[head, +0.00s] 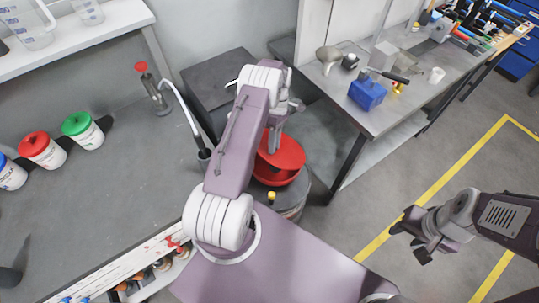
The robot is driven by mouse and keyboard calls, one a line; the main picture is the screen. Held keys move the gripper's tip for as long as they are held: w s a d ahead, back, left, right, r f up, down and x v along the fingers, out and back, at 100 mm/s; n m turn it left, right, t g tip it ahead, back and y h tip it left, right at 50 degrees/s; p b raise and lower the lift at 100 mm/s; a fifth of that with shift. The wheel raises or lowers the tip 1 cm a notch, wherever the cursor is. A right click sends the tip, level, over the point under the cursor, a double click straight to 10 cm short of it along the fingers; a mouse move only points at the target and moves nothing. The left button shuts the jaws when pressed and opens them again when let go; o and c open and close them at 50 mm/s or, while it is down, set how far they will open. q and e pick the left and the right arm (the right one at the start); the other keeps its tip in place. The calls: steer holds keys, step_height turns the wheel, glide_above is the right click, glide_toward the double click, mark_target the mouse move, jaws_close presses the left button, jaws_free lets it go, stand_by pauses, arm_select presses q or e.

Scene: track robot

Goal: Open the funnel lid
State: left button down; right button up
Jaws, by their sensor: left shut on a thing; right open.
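The red funnel sits on top of a dark drum (293,208), just beyond my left arm. Its red lid (287,152) shows to the right of the arm, above the red bowl of the funnel (275,179). A dark gap shows between lid and bowl, so the lid looks tilted up a little. My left gripper (273,140) is at the lid's upper side and shut on it; the arm hides part of the lid and the exact grip. My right gripper (412,236) is open and empty, over the floor at the right.
A grey bench at left holds white tubs with red (34,145) and green (76,123) lids. A workbench (400,108) with a blue box (367,93) stands behind and right of the drum. Open floor with yellow lines (440,190) lies at right.

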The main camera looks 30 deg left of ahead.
arm_select(q)
steer(key=shift+w+d+r+g+b, duration=0.2)
steer(key=shift+w+r+g+b, duration=0.3)
steer(key=shift+b, duration=0.3)
steer(key=shift+w+d+r, duration=0.1)
steer(key=shift+w+r, duration=0.05)
